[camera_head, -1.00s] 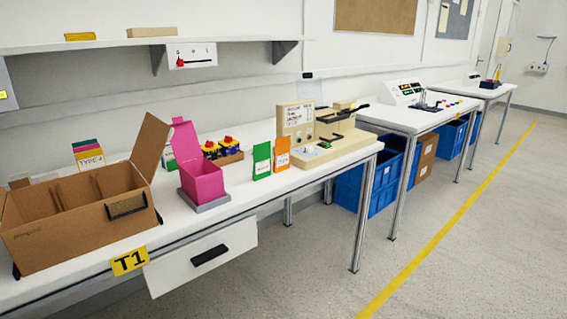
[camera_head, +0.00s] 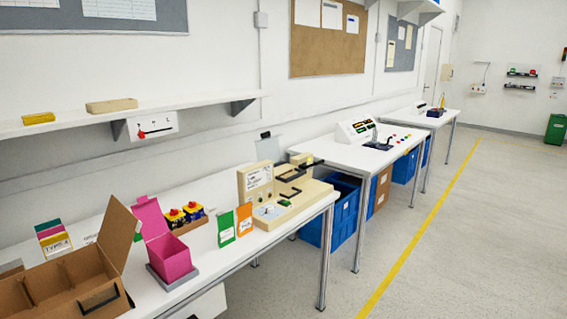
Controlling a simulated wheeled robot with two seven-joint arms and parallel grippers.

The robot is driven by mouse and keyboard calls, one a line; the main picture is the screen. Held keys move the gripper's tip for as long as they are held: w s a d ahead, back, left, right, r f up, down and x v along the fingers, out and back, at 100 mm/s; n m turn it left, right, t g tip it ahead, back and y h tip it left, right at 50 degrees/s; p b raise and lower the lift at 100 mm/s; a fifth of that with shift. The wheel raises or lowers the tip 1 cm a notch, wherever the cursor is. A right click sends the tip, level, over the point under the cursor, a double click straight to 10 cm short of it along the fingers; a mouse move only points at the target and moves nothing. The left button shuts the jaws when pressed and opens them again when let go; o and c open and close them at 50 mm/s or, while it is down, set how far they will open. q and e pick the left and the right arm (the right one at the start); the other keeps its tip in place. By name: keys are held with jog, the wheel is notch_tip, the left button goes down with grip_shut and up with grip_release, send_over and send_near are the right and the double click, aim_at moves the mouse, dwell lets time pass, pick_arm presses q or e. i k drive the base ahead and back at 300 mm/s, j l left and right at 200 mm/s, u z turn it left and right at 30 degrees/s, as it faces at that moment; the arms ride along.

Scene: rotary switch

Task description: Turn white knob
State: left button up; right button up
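I cannot clearly make out a white knob in this view. A beige machine (camera_head: 300,197) with an upright labelled panel stands at the far end of the near table, and small round parts show on its low front, too small to tell. A grey-white control console (camera_head: 356,130) with coloured buttons stands on the second table. A white wall panel (camera_head: 152,124) with a red lever hangs under the shelf. Neither of my grippers is in view.
The near table (camera_head: 215,262) also holds an open cardboard box (camera_head: 75,285), a pink box (camera_head: 170,256) and green and orange cards (camera_head: 226,228). Blue crates (camera_head: 345,205) stand under the tables. The floor (camera_head: 470,240) at right is clear, with a yellow line.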

aim_at(268, 209)
jog(key=i+l, duration=0.3)
jog(key=i, duration=0.15)
jog(key=i+l, duration=0.25)
jog(key=i, duration=0.15)
jog(key=i+l, duration=0.3)
jog(key=i, duration=0.15)
